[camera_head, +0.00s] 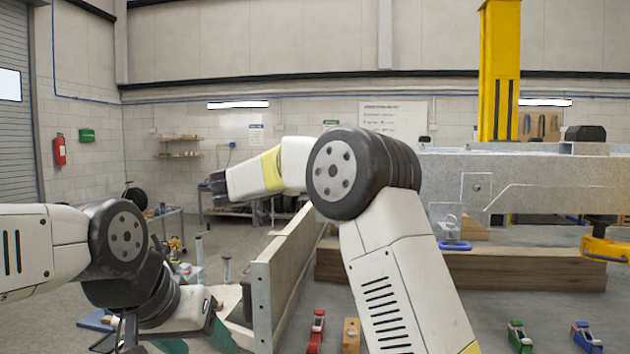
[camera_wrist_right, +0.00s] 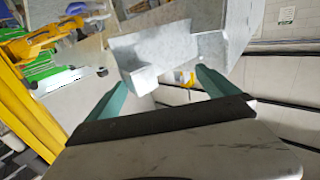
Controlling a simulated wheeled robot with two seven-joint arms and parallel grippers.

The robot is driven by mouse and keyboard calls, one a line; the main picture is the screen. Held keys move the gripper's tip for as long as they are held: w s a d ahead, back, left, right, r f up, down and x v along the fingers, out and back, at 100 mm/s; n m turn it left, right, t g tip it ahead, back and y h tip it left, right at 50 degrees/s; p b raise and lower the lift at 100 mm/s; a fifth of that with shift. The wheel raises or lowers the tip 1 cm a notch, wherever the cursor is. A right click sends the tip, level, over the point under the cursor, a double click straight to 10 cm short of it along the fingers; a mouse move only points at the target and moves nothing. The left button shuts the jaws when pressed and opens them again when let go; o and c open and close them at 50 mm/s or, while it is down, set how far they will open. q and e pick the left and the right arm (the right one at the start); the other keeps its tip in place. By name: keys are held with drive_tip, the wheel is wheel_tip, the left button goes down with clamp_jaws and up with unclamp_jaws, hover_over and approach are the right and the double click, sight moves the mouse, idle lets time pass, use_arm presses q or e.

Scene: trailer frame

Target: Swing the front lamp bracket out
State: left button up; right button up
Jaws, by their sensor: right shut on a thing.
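The lamp bracket (camera_wrist_right: 160,48) is a grey folded metal piece in the right wrist view. My right gripper (camera_wrist_right: 160,80) has its teal fingers on either side of the bracket's near part and is shut on it. The exact contact at the fingertips is hard to make out.
A grey-ended board (camera_head: 263,310) stands between my arms. Small red (camera_head: 317,330), green (camera_head: 519,335) and blue (camera_head: 585,337) clamps lie in front.

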drive_tip(key=shift+w+a+r, duration=0.1)
drive_tip(key=shift+w, duration=0.1)
drive_tip(key=shift+c, duration=0.4)
drive_tip(key=shift+s, duration=0.15)
drive_tip(key=shift+c, duration=0.6)
drive_tip(key=shift+a, duration=0.2)
drive_tip(key=a, duration=0.8)
drive_tip(key=shift+a, duration=0.25)
drive_tip(key=v, duration=0.7)
drive_tip(key=shift+s+a+f, duration=0.15)
drive_tip(key=shift+a+f, duration=0.05)
drive_tip(key=shift+a, duration=0.15)
